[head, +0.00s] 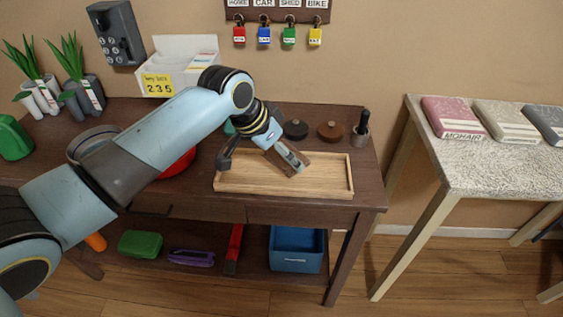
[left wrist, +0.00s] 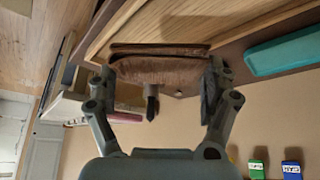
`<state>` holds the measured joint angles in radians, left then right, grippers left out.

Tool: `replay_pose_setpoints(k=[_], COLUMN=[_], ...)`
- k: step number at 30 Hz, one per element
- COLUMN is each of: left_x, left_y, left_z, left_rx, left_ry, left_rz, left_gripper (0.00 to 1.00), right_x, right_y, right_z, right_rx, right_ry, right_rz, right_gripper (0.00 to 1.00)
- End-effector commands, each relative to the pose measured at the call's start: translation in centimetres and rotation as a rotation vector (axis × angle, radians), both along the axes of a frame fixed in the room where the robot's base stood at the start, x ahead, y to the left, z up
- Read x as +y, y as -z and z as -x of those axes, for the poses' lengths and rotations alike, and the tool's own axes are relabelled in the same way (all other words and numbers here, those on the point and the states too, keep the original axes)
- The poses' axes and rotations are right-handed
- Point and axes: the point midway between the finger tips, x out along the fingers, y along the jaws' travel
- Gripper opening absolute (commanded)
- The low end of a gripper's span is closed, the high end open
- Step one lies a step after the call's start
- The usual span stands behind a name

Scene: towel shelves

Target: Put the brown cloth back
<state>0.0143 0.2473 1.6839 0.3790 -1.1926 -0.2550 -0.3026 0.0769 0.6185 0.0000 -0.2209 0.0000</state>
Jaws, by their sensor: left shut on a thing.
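The brown cloth (left wrist: 160,68) is a folded, flat bundle. In the left wrist view it sits between both fingertips of my left gripper (left wrist: 158,76), which is shut on it. In the head view my left gripper (head: 288,158) is over the light wooden tray (head: 325,185) on the dark table. The brown cloth (head: 296,160) shows there tilted around the grey finger and partly hidden. I cannot tell whether its lower end touches the tray. My right gripper is not in view.
Black (head: 295,129) and brown (head: 329,131) round items and a cup (head: 359,135) stand behind the tray. Padlocks hang above. A blue bin (head: 296,260) is on the lower shelf.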

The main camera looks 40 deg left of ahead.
Motion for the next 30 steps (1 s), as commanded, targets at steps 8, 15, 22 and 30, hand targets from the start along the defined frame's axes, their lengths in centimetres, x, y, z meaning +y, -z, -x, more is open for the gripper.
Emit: replay_pose_setpoints(k=[8, 15, 22, 30], left_x=[1.1, 1.0, 1.0, 1.0], left_y=[2.2, 5.0, 5.0, 5.8], left_z=[-1.2, -1.2, -1.2, -1.2], left_rx=[0.004, 0.0, -0.001, 0.0], left_ry=[-0.001, 0.0, 0.0, 0.0], left_rz=[0.002, 0.001, 0.0, 0.0], left_gripper=[0.58, 0.58, 0.58, 0.58], right_x=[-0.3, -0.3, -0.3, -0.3], right_y=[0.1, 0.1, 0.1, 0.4], right_z=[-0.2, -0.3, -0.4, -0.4], right_rx=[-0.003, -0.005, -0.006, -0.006], right_ry=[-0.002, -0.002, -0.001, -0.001], right_rz=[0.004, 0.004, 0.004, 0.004], right_gripper=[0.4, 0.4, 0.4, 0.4])
